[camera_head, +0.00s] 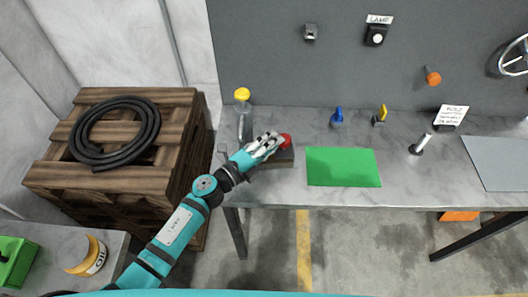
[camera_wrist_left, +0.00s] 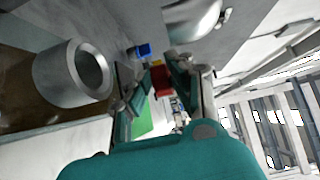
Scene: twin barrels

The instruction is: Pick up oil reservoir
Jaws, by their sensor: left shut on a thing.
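A yellow-orange round container (camera_head: 86,257) with a white label that seems to read OIL stands on the grey surface at the lower left of the head view; I take it as the oil reservoir. My left gripper (camera_head: 276,144) is far from it, over the left end of the workbench. It is shut on a red knob-like piece (camera_head: 286,141) above a dark block (camera_head: 282,158). In the left wrist view the red piece (camera_wrist_left: 161,80) shows between the fingers of the left gripper (camera_wrist_left: 160,88). The fingers partly hide it. My right gripper is not in view.
The workbench (camera_head: 400,193) bears a green mat (camera_head: 343,167), blue and yellow levers and a grey plate (camera_head: 500,165). A yellow-topped fitting (camera_head: 242,95) stands behind my left gripper. A wooden crate (camera_head: 130,180) with a coiled black hose (camera_head: 115,132) is left. A green box (camera_head: 15,262) is lower left.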

